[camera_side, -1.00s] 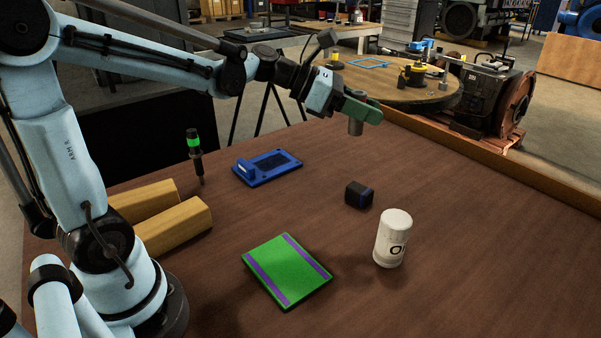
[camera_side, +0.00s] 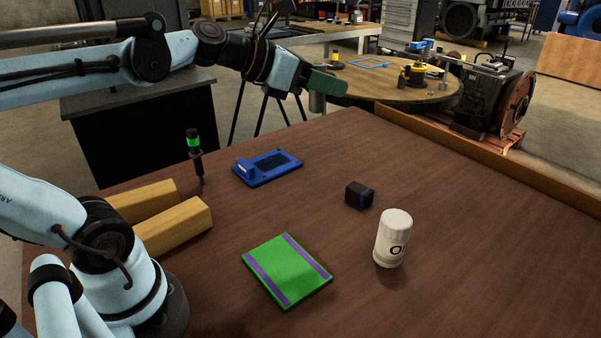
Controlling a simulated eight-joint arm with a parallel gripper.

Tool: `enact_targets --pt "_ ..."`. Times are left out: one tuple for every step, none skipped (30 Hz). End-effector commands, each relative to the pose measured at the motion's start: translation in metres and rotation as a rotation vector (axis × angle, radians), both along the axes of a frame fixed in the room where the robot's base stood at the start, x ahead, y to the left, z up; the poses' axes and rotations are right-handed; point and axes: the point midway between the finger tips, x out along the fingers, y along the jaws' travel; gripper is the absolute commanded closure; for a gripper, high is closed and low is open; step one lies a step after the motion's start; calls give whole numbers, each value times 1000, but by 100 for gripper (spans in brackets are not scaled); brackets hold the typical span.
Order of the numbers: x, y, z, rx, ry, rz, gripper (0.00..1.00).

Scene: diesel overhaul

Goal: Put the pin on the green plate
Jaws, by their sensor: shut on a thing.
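The pin (camera_side: 317,103) is a short grey cylinder. It hangs below the green fingers of my gripper (camera_side: 326,84), above the far edge of the table. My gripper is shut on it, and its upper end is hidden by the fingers. The green plate (camera_side: 284,272), with two purple stripes, lies flat at the front middle of the table. Nothing rests on it. My gripper is well above and behind the plate.
A white canister (camera_side: 393,238) stands right of the plate, with a small black block (camera_side: 359,194) behind it. A blue fixture (camera_side: 268,168), a black-green tool (camera_side: 195,153) and wooden blocks (camera_side: 172,226) are to the left. Bare table surrounds the plate's right and front.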

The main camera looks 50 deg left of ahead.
Motion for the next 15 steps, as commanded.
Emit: enact_targets --pt "0 0 0 0 0 0 100" --pt "0 0 0 0 0 0 100" --pt "0 0 0 0 0 -1 100" --pt "0 0 0 0 0 -1 100" --pt "0 0 0 0 0 -1 100" --pt "0 0 0 0 0 -1 100" --pt "0 0 0 0 0 -1 100" --pt "0 0 0 0 0 -1 100" --pt "0 0 0 -1 0 -2 100" --pt "1 0 0 -1 0 -3 100" --pt "1 0 0 -1 0 -5 100" --pt "2 -1 0 -2 1 -10 100" --pt "4 -1 -1 -2 1 -16 100" --pt "5 -2 -2 -2 1 -24 100" --pt "8 -3 -3 -1 0 -39 100"
